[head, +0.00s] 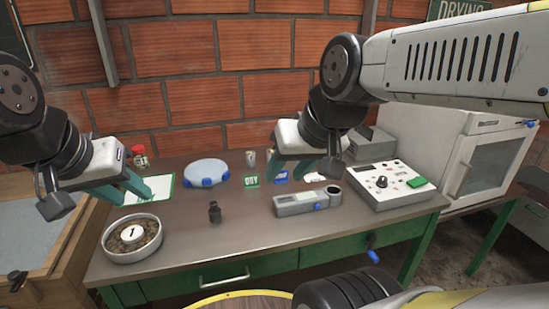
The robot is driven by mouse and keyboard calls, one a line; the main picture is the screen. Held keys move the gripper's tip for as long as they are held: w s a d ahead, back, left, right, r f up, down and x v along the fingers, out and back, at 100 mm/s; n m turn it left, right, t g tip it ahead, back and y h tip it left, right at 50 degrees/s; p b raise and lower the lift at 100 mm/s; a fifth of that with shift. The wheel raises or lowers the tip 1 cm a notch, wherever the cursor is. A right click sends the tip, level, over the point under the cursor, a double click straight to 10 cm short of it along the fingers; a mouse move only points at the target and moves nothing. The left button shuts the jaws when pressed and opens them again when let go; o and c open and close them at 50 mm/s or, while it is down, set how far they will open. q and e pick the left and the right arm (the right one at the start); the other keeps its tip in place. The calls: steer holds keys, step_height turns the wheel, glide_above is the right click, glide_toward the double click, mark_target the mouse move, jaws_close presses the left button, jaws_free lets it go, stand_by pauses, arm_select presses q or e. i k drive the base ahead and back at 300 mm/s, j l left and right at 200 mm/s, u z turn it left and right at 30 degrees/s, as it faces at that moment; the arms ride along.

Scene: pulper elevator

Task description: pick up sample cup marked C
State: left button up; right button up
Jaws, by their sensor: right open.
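A small grey cup (250,157) stands at the back of the table, left of my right gripper; I cannot read any letter on it. My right gripper (300,176) is open above the back of the table, its teal fingers wide apart. A small pale item (319,183) shows near its right finger, too small and covered to identify. My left gripper (138,197) is over the left side of the table, its teal fingers apart and nothing seen between them. No letter C is legible anywhere.
On the table (190,250) are a round tray of beans (108,250), a dark bottle (214,212), a blue-white round device (205,172), a green DRY card (251,181), a blue card (281,177), a grey meter (298,205) and a control box (390,183). The front middle is clear.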

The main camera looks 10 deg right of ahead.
mark_target(249, 156)
steer(key=z, duration=0.35)
steer(key=i+l+u, duration=0.2)
steer(key=u, duration=0.2)
steer(key=i+l+u, duration=0.15)
steer(key=l+u, duration=0.3)
steer(key=i+l+u, duration=0.1)
steer(key=l+u, duration=0.15)
steer(key=u, duration=0.15)
